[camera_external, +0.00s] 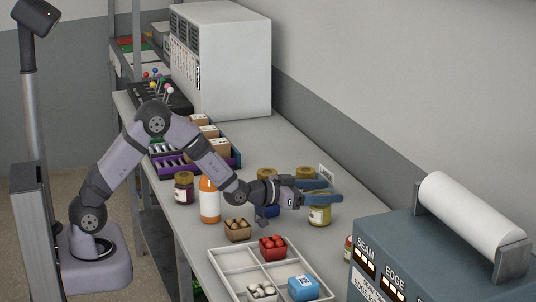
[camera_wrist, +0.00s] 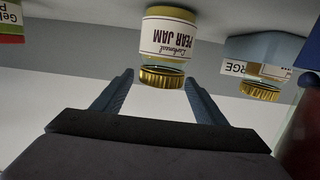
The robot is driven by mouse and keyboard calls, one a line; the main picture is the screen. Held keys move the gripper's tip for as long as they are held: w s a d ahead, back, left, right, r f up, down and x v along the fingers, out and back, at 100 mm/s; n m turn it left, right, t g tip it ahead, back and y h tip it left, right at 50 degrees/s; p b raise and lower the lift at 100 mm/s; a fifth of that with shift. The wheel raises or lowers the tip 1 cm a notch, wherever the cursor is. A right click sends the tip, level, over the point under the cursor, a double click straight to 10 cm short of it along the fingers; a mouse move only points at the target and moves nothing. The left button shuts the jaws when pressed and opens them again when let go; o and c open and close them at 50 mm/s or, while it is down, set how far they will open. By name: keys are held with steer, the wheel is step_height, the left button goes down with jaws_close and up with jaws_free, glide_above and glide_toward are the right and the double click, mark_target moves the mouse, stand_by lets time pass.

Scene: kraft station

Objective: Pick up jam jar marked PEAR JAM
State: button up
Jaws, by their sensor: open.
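The jam jar marked PEAR JAM (camera_wrist: 167,38) has a yellowish body, a white label and a gold lid. It shows upside down in the wrist view, straight ahead of my gripper (camera_wrist: 158,78), with its lid between the two fingertips and gaps on both sides. In the outside view my gripper (camera_external: 324,192) is open over the front jar (camera_external: 320,216), which stands on the bench; the fingers hide part of its top. I cannot tell the exact height of the fingers against the lid.
Another gold-lidded jar (camera_wrist: 259,90) stands to the right in the wrist view, by a blue box (camera_wrist: 265,48). In the outside view a dark jar (camera_external: 184,189), an orange bottle (camera_external: 209,203) and a white divided tray (camera_external: 233,262) stand nearby. A blue-grey machine (camera_external: 430,245) stands right.

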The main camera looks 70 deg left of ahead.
steer(key=shift+f, duration=0.95)
steer(key=shift+w+p, duration=0.3)
steer(key=shift+w, duration=1.2)
steer(key=shift+r, duration=0.1)
steer(key=c, duration=1.4)
steer(key=shift+r+b, duration=0.65)
steer(key=shift+r, duration=4.5)
